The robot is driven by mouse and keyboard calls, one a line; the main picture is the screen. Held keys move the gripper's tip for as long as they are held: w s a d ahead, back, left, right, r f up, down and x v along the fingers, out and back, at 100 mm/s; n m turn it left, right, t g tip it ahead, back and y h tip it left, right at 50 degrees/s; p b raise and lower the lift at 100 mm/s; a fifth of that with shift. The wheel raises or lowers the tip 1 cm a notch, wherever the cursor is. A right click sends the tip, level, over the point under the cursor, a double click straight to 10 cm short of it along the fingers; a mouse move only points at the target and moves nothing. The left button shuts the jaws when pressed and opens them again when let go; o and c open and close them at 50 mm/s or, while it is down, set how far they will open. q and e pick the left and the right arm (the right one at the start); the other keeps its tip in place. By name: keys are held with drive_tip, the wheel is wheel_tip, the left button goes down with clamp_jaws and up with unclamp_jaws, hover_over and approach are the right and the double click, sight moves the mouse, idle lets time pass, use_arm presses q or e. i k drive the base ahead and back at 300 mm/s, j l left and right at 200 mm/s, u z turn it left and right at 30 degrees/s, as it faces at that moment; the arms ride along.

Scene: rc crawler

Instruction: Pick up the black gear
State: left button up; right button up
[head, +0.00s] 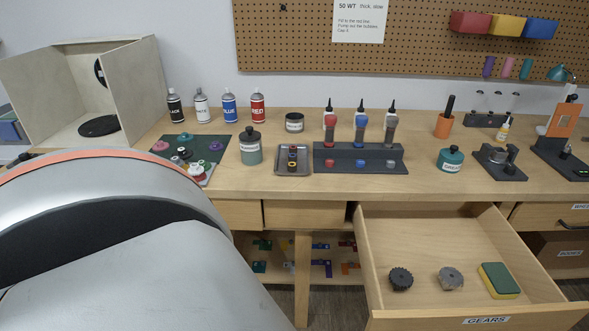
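The black gear (400,279) lies flat in the open wooden drawer labelled GEARS, toward its front left. It looks like a dark toothed disc with a raised middle. A grey gear (450,278) lies to its right, apart from it. The drawer (472,240) is pulled out below the bench top. My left arm fills the lower left of the head view, but no gripper fingers show. My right gripper is not in view.
A green and yellow sponge (499,281) lies right of the grey gear in the drawer. The bench top (290,187) above carries bottles, a small metal tray (280,168), a dark rack (380,167) and a teal jar (450,160). The drawer's back half is clear.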

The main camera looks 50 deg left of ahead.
sight(184, 153)
drive_tip(key=u, duration=2.45)
drive_tip(key=i+j, duration=0.15)
drive_tip(key=j, duration=0.25)
drive_tip(key=i+j, duration=0.15)
drive_tip(key=j, duration=0.25)
drive_tip(key=i+j, duration=0.2)
drive_tip(key=j, duration=0.15)
drive_tip(key=i+j+z, duration=0.1)
drive_tip(key=j, duration=0.3)
